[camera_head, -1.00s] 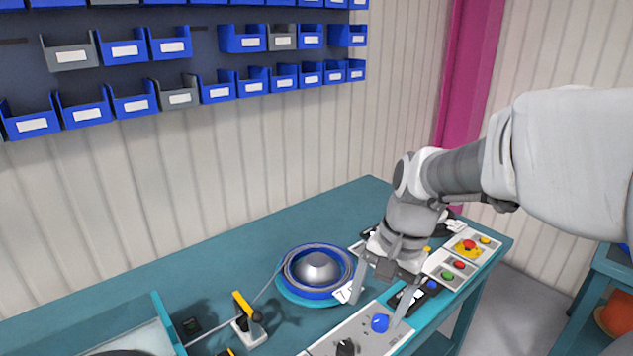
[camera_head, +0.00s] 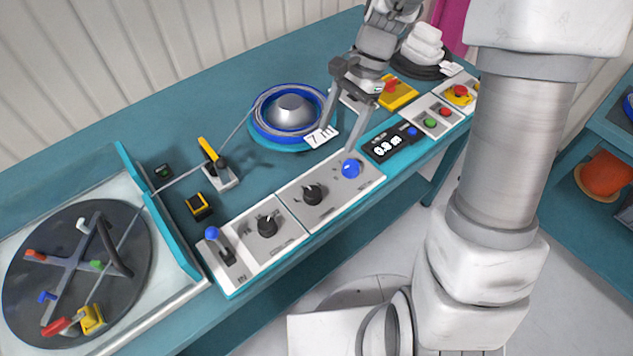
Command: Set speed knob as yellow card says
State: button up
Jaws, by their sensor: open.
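The control panel (camera_head: 335,205) runs along the bench's front edge. It carries a blue knob (camera_head: 351,168), a black knob (camera_head: 312,194) and another black knob (camera_head: 267,226). Their labels are too small to read, so I cannot tell which is the speed knob. My gripper (camera_head: 337,140) is open and empty. Its fingers point down, with the right fingertip just behind the blue knob and the left one over a white tag (camera_head: 322,136) with dark characters. I cannot make out a yellow card with readable writing; a yellow item with red on top (camera_head: 397,92) lies behind the gripper.
A blue cable reel (camera_head: 290,112) stands left of my gripper. A black display (camera_head: 388,146), green and red buttons (camera_head: 437,117) and an emergency stop (camera_head: 460,93) lie to the right.

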aim_at(312, 190)
jog(key=b+x, duration=0.2)
jog(key=x, duration=1.4)
jog(key=shift+f, duration=0.3)
jog(key=shift+c, duration=0.2)
grip_shut()
jog(key=shift+a+n, duration=0.1)
jog(key=shift+n, duration=0.3)
jog(key=n+h, duration=0.1)
jog(key=n, duration=0.1)
jog(key=n+g+h+p, duration=0.1)
jog(key=n, duration=0.2)
jog(key=shift+w+a+n, duration=0.1)
jog(key=shift+n, duration=0.2)
jog(key=n+h, duration=0.1)
jog(key=n, duration=0.1)
jog(key=n+h, duration=0.1)
jog(key=n, duration=0.2)
jog(key=shift+a+g, duration=0.15)
jog(key=shift+g, duration=0.25)
jog(key=shift+n, duration=0.4)
jog(key=shift+o, duration=0.2)
grip_release()
